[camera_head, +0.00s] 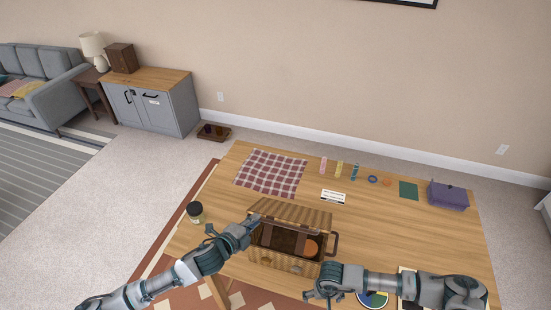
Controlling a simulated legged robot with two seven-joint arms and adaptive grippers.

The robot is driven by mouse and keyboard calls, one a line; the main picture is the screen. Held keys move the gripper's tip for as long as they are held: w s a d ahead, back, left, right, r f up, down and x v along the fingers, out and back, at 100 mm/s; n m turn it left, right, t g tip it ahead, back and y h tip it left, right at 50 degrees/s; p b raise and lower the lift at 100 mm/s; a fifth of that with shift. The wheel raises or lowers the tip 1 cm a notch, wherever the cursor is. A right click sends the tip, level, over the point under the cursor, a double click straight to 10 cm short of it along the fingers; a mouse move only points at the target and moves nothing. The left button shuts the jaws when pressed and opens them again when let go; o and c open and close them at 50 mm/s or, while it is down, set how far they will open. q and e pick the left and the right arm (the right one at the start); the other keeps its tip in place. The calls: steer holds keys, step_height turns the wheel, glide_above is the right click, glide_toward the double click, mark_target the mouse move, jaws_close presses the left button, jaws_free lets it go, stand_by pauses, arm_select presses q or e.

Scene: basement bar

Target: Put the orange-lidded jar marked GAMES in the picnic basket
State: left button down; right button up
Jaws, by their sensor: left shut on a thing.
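The wicker picnic basket (262,254) stands near the front middle of the table, its lid (292,213) raised at the back. A round orange lid (311,247) shows inside the basket at the right; the rest of that jar and any GAMES marking are hidden. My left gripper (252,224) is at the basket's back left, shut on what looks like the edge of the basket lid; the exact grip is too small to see. My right gripper (316,287) is in front of the basket, below its right side; its fingers are unclear.
A checked cloth (271,172), a small sign (333,196), several small items and a purple box (447,195) lie toward the back. The table (400,235) is clear right of the basket.

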arm_select(q)
steer(key=shift+r, duration=0.1)
steer(key=s+a+f+t+b, duration=0.1)
steer(key=s+f+b, duration=0.2)
steer(key=f+b, duration=0.2)
steer(key=shift+s+f+h+b, duration=0.15)
steer(key=shift+h+b, duration=0.15)
steer(key=shift+b, duration=0.45)
